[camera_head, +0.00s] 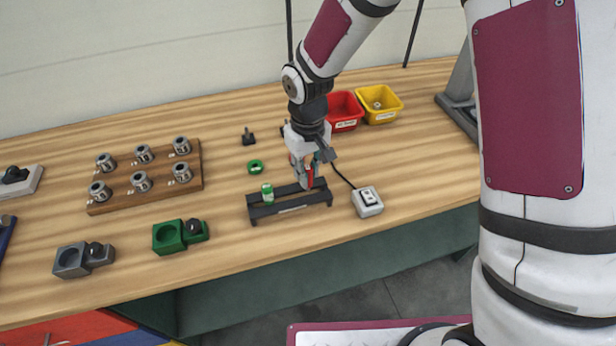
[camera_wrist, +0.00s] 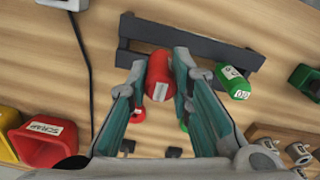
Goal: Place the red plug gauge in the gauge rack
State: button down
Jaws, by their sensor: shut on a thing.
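The red plug gauge (camera_wrist: 158,75) is upright between the fingers of my gripper (camera_wrist: 160,66), which is shut on it. In the head view the red gauge (camera_head: 310,179) shows as a small red strip between the fingers of my gripper (camera_head: 309,172), at the right part of the black gauge rack (camera_head: 290,209). In the wrist view the rack (camera_wrist: 200,41) lies beneath the gauge's far end. I cannot tell whether the gauge touches or sits in the rack. A green plug gauge (camera_head: 267,192) stands at the rack's left part; it also shows in the wrist view (camera_wrist: 234,84).
A white switch box (camera_head: 367,201) with a cable is right of the rack. A green ring (camera_head: 255,167) lies behind it. Red (camera_head: 345,110) and yellow (camera_head: 380,104) bins stand behind. A wooden block (camera_head: 145,177) with metal parts and a green fixture (camera_head: 178,235) are left.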

jog(key=shift+w, duration=0.3)
jog(key=shift+f+p, duration=0.4)
jog(key=shift+f, duration=1.35)
jog(key=shift+f, duration=0.2)
jog(key=c, duration=1.4)
grip_release()
jog(key=shift+c, duration=0.2)
jog(key=shift+r, duration=0.1)
notch_tip(320, 180, up, 12)
jog(key=shift+d+r+b, duration=0.1)
jog(key=shift+r+b, duration=0.05)
jog(key=shift+b, duration=0.65)
